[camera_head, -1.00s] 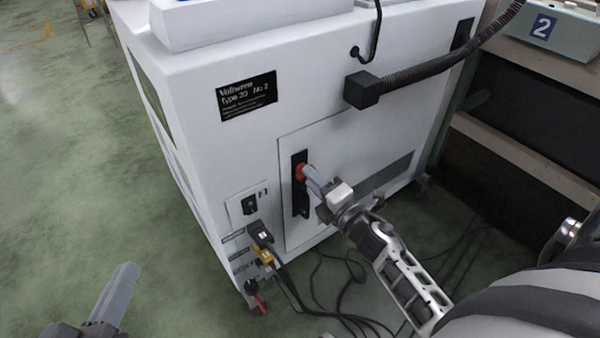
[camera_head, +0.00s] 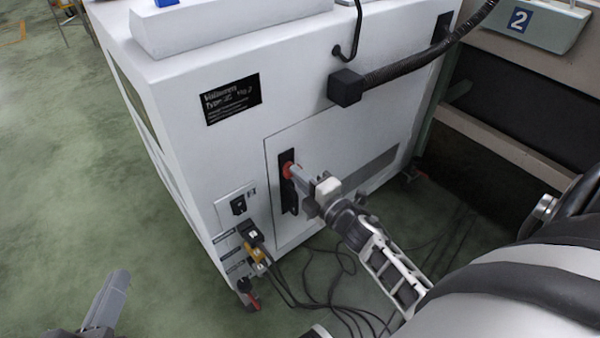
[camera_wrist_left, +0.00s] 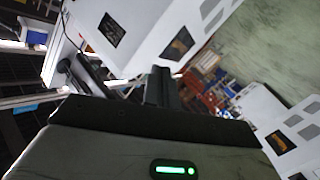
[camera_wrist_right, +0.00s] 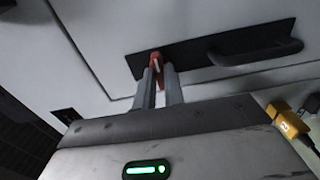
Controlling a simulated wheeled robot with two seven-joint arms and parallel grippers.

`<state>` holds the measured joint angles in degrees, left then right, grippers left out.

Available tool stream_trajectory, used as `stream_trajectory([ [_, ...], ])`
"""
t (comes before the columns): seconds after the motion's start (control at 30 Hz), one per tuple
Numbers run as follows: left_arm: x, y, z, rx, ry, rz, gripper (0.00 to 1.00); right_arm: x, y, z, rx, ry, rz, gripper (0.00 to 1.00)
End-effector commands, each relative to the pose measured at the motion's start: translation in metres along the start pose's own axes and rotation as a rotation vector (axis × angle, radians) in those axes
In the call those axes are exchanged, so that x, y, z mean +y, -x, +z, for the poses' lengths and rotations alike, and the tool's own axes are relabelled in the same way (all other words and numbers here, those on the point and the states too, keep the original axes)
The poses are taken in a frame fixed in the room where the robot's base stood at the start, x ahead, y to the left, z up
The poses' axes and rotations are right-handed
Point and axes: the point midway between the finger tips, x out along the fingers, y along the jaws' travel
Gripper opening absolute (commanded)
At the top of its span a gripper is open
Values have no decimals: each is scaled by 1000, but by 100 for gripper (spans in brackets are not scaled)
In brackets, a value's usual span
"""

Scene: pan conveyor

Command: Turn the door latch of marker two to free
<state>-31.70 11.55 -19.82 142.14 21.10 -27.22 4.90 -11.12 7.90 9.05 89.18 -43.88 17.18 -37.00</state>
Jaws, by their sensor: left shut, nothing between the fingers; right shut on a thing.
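The white marker cabinet (camera_head: 190,90) fills the middle of the head view, with a dark label plate (camera_head: 231,98) on its face. Its door (camera_head: 345,165) has a black latch plate (camera_head: 287,158) with a red latch (camera_head: 287,170). My right gripper (camera_head: 296,172) is at the latch. In the right wrist view the fingers (camera_wrist_right: 158,80) are shut on the red latch (camera_wrist_right: 155,60), beside a black handle (camera_wrist_right: 255,52) on the same plate. My left gripper (camera_head: 118,285) is shut and empty over the floor at lower left. It also shows in the left wrist view (camera_wrist_left: 160,78).
A black hose (camera_head: 405,65) runs from a box on the cabinet's face. Switch and yellow plugs (camera_head: 257,250) sit at the lower left corner, with cables (camera_head: 330,275) on the floor. A blue "2" sign (camera_head: 519,20) is at upper right.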

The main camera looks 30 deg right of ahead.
Motion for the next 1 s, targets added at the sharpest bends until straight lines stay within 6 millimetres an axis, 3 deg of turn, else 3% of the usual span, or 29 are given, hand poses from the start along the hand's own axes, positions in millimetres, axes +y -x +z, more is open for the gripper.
stream_trajectory([
  [0.17,-2,0,6,-13,3,-4,0,0,0,0,0,-5,3,0],
  [0.2,-2,0,6,-12,4,-4,0,0,0,0,0,-5,3,14],
  [0.27,-2,1,6,-12,5,-4,0,0,0,0,0,-4,3,30],
  [0.3,-2,1,6,-11,5,-4,0,0,0,0,0,-4,3,33],
  [0.67,-1,2,2,-7,2,-4,0,0,6,0,-1,-3,0,33],
  [0.77,0,2,-1,-8,-9,-9,0,0,20,0,-1,-3,-1,33],
  [1.0,-4,4,2,-41,-53,-39,0,1,78,0,-2,-4,-3,33],
])
